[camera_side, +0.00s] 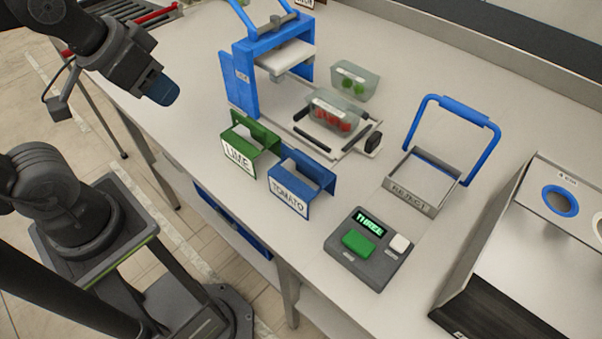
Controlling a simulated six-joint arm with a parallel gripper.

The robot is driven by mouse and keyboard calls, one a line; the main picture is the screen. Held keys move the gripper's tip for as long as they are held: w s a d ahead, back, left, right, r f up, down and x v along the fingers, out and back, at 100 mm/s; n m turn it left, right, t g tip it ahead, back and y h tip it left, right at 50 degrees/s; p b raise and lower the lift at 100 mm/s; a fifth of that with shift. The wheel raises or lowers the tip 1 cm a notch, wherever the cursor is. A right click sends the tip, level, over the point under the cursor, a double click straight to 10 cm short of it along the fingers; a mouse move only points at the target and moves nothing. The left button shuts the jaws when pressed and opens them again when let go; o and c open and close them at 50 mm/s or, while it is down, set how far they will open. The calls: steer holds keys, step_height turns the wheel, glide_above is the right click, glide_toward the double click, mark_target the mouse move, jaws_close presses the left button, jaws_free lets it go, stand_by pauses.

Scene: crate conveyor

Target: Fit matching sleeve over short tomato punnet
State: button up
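A clear punnet with red tomatoes (333,114) sits on the light plate in front of the blue press, with no sleeve around it. A second clear punnet with green contents (355,80) stands just behind it. A blue sleeve marked TOMATO (290,196) stands on the table, in front of and left of the tomato punnet. A green sleeve marked LIME (238,157) stands to its left. My gripper (163,91), with blue fingertips, hangs at the upper left, well away from the sleeves and punnets. I cannot tell whether its fingers are apart; nothing shows held in it.
The blue press (245,80) has a raised light plate. Dark guides lie around the tomato punnet. A REJECT tray (413,199) with a tall blue handle stands right. A grey console (370,268) shows THREE and has a green button. A large bin unit (530,235) fills the right edge.

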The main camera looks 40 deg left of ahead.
steer(key=w+d+r+m+g, duration=0.2)
steer(key=w+d+r+m, duration=0.1)
steer(key=w+d+m, duration=0.15)
steer(key=m+g+y, duration=0.2)
steer(key=m+g, duration=0.1)
steer(key=m, duration=0.5)
glide_above(303, 158)
steer(key=s+a, duration=0.2)
steer(key=a, duration=0.2)
steer(key=f, duration=0.1)
steer(key=w+d+f+m+y, duration=0.2)
steer(key=d+f+m+y, duration=0.15)
steer(key=d+m, duration=0.4)
steer(key=a+f, duration=0.1)
steer(key=f, duration=0.3)
steer(key=a+f+n, duration=0.1)
steer(key=f, duration=0.3)
steer(key=a+f+n+h, duration=0.1)
steer(key=f, duration=0.3)
steer(key=shift+a+g, duration=0.3)
steer(key=shift+a+f, duration=0.1)
steer(key=shift+f, duration=0.25)
steer(key=shift+f, duration=0.25)
jaws_close()
